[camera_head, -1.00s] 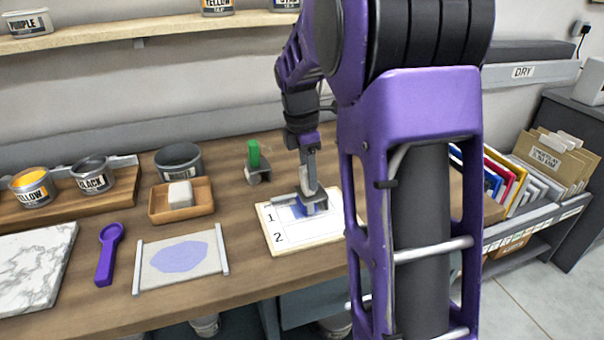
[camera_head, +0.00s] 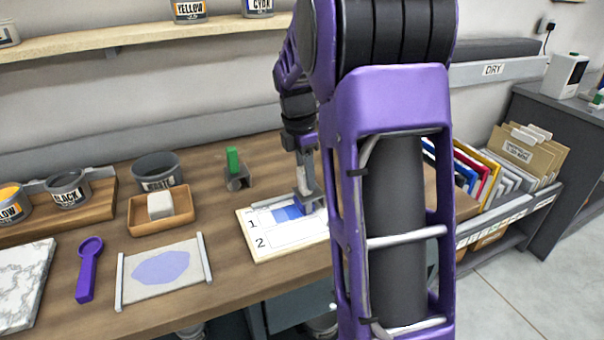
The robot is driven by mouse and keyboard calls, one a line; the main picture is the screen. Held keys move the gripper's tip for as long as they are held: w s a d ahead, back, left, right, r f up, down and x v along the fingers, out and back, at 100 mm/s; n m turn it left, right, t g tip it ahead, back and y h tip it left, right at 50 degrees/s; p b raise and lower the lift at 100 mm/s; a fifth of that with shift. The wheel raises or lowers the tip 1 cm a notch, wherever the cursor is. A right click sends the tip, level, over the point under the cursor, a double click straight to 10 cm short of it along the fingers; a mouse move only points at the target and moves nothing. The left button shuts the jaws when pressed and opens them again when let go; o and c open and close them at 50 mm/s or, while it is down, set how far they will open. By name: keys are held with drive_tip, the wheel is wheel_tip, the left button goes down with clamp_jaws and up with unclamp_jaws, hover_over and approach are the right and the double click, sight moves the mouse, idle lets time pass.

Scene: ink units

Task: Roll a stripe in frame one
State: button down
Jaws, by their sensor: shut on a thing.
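The card (camera_head: 275,256) lies on the bench with two frames marked 1 and 2. A blue stripe (camera_head: 288,213) shows in frame one, paler at its left end. Frame two is blank where visible. My gripper (camera_head: 305,178) is over the card's right part, shut on a roller (camera_head: 311,203), whose grey end is down at the right end of the stripe. My arm hides the card's right edge and part of the roller. A slab with a pale violet-blue ink patch (camera_head: 160,267) lies to the left.
A green-handled tool (camera_head: 233,162) stands behind the card. A wooden tray (camera_head: 136,217) with a white block, a waste tub (camera_head: 158,171), ink cans (camera_head: 68,189) and a purple spoon (camera_head: 89,270) are left. A rack of folders (camera_head: 490,178) is right.

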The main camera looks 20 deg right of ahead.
drive_tip(key=shift+d+p, duration=0.35)
drive_tip(key=shift+d, duration=0.9)
drive_tip(key=shift+a+r, duration=0.1)
drive_tip(key=shift+a, duration=1.4)
drive_tip(key=shift+a+p, duration=0.65)
drive_tip(key=shift+a, duration=5.2)
drive_tip(key=shift+r+p, duration=1.85)
drive_tip(key=shift+r, duration=1.05)
